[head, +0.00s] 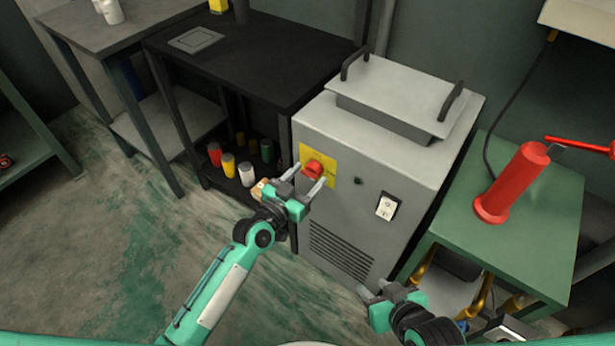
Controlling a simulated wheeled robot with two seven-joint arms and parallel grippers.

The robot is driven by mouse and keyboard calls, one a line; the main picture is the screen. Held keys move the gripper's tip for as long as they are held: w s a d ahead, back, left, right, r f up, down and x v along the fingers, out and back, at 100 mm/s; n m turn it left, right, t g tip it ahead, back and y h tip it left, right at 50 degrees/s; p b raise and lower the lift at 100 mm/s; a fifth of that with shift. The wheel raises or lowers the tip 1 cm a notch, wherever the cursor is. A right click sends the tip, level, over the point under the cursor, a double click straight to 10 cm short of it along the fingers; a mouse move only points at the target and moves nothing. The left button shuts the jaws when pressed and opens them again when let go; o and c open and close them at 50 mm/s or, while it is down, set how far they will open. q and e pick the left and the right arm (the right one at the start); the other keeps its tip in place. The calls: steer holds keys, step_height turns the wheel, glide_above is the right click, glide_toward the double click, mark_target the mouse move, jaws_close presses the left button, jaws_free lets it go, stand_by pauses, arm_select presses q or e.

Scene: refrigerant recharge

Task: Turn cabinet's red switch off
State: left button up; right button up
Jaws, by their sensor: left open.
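The grey cabinet (385,165) stands in the middle, with a louvred vent low on its front. Its red switch (313,169) is a round red knob on a yellow plate (330,177) at the upper left of the front. My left gripper (307,181) is open, with its two fingers at the red switch, one to each side in the picture. I cannot tell whether they touch it. My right gripper (367,292) is low in front of the cabinet, near its bottom right, away from the switch. Its finger opening is too small to judge.
A white rocker switch (387,207) is on the cabinet front, right of the red one. A green table (540,215) with a red cylinder (513,182) stands at right. A black table (270,60) stands at left, several small bottles beneath. The floor at left is clear.

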arm_select(q)
steer(key=shift+w+d, duration=0.25)
steer(key=shift+w, duration=0.05)
steer(key=shift+c, duration=0.4)
steer(key=c, duration=0.9)
